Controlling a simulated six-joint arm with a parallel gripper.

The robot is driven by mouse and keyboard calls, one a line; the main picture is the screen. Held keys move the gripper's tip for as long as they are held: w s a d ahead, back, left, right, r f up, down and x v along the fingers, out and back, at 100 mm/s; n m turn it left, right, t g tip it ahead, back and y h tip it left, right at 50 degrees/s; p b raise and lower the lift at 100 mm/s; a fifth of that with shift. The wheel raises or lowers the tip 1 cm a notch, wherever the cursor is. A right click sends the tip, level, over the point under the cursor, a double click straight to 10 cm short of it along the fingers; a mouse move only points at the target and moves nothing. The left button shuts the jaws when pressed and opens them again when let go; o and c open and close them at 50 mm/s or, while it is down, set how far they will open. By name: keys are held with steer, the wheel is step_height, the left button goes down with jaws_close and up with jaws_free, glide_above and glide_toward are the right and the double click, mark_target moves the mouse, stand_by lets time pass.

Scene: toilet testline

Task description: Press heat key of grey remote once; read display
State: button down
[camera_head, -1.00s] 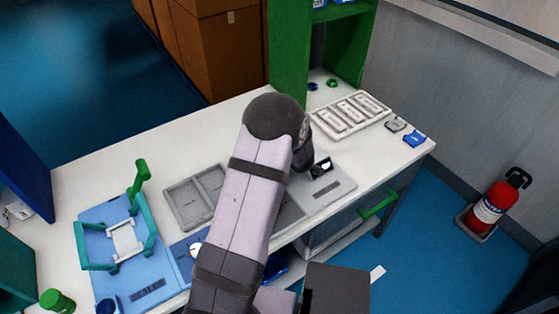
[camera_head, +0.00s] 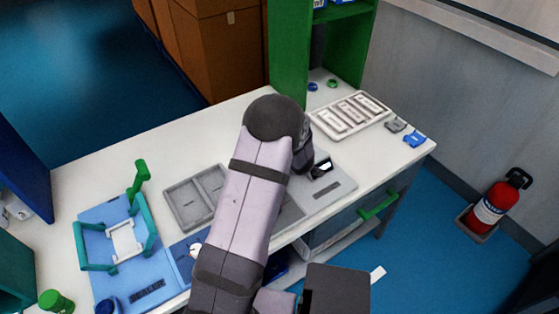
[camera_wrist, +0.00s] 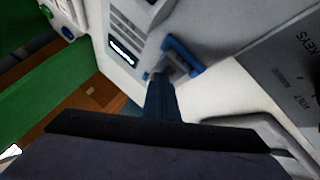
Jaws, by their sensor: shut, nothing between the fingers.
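My gripper (camera_wrist: 160,82) shows in the wrist view as dark, shut fingers with nothing held. Just past the tips is a blue bracket-shaped part (camera_wrist: 186,50) with a small grey piece inside it; I cannot tell whether the tips touch it. Up and left of the tips, a small dark display (camera_wrist: 122,52) is lit with pale characters too small to read. It is set by a pale grey panel with several slots. I cannot tell for sure which part is the grey remote, and no heat key label is legible. In the head view my arm hides the fingertips.
A grey plate (camera_wrist: 285,75) with printed words, one reading KEYS, lies at right in the wrist view. In the head view, a white slotted tray (camera_head: 316,126), a green shelf (camera_head: 288,60), a grey double tray (camera_head: 170,201) and a blue fixture (camera_head: 100,215) surround my arm.

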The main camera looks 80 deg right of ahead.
steer(key=shift+r+p, duration=0.75)
steer(key=shift+r, duration=0.05)
steer(key=shift+r, duration=0.1)
step_height(320, 180, up, 5)
steer(key=p, duration=0.5)
stand_by(0.6)
